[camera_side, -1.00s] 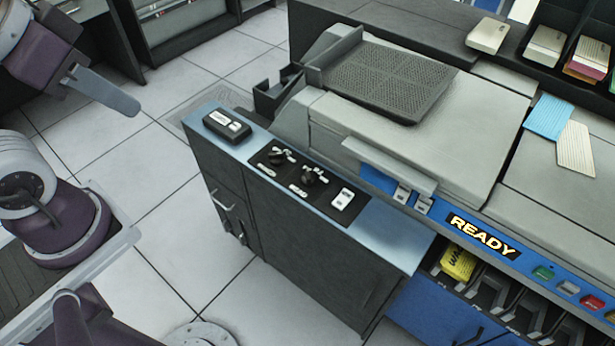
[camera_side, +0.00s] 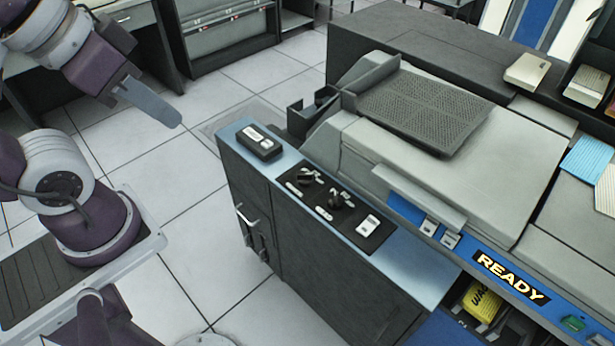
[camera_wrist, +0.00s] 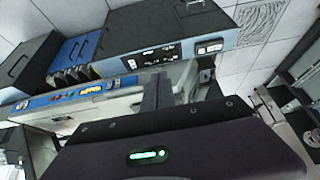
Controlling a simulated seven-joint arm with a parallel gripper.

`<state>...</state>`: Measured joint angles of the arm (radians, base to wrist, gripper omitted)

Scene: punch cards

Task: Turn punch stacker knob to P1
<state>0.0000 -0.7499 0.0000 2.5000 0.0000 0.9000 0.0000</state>
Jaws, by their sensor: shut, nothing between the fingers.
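Two black knobs sit on a dark control panel (camera_side: 346,226) on the blue-grey top of the low cabinet. The farther-left knob (camera_side: 306,177) and the nearer-right knob (camera_side: 337,202) each have small white labels beside them, too small to read. The same panel (camera_wrist: 152,57) shows in the wrist view near the top. My gripper (camera_side: 176,118) is at the upper left in the side view, shut and empty, in the air left of the cabinet and well apart from the knobs. In the wrist view a grey finger (camera_wrist: 157,97) shows against the machine. Which knob is the stacker knob I cannot tell.
A black box with white switches (camera_side: 259,143) stands on the cabinet top, left of the panel. The light grey machine cover (camera_side: 450,165) rises behind the panel. A lit READY sign (camera_side: 510,277) is at right. Tiled floor lies open between my arm and the cabinet.

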